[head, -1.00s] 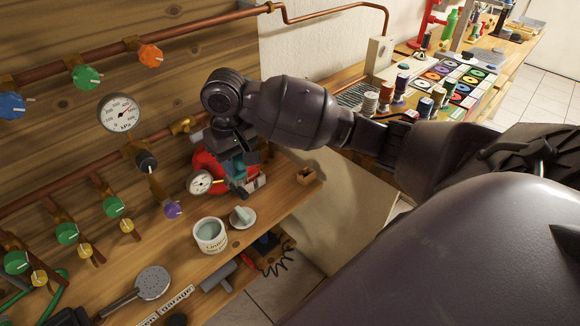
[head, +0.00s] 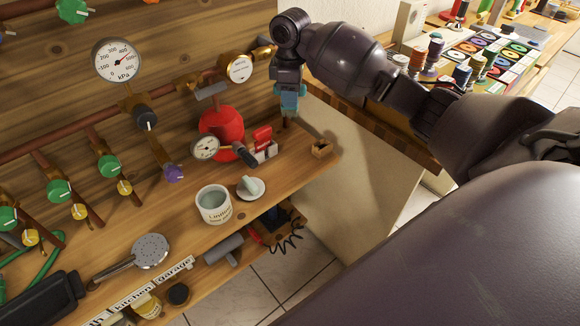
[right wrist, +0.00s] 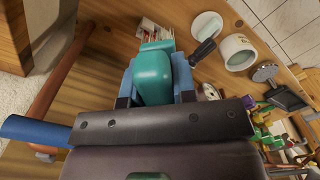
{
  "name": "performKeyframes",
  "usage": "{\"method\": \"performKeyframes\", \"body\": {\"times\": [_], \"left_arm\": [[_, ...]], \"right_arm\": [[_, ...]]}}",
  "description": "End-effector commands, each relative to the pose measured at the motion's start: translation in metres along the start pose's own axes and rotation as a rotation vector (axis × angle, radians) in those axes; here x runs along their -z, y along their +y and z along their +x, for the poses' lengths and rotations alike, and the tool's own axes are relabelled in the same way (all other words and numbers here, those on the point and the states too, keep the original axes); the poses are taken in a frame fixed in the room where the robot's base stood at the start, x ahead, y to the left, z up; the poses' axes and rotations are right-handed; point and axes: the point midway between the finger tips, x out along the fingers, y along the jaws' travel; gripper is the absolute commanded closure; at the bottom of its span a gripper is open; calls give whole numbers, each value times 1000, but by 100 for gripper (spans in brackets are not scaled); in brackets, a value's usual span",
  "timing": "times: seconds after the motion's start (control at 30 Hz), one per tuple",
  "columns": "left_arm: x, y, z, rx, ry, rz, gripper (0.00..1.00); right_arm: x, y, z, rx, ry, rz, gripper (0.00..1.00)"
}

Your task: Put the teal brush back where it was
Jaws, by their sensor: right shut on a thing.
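The teal brush (right wrist: 153,76) is held between the blue fingers of my right gripper (right wrist: 157,88), its rounded teal end showing in the right wrist view. In the head view my right gripper (head: 289,103) hangs above the far right part of the wooden shelf, right of the red tank, and points down. The brush's lower end is too small there to tell whether it touches the shelf. My left gripper is not in view.
A red tank (head: 236,125), a gauge (head: 206,147) and a red switch (head: 262,138) stand left of my right gripper. Copper pipes line the wall.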

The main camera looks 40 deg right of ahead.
Motion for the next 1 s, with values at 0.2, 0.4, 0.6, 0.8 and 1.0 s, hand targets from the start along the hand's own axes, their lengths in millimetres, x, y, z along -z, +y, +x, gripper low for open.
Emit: {"method": "performKeyframes", "body": {"times": [0.2,0.4,0.6,0.8,1.0], "left_arm": [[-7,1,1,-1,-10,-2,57],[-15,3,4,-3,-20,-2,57],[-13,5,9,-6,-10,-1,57],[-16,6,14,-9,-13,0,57],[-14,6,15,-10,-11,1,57]], "right_arm": [[-2,3,19,1,-1,-32,94],[-2,3,63,3,-4,-30,94],[-2,3,107,4,-4,-30,94],[-2,3,138,1,-1,-29,94],[-2,3,146,-1,0,-30,94]]}}
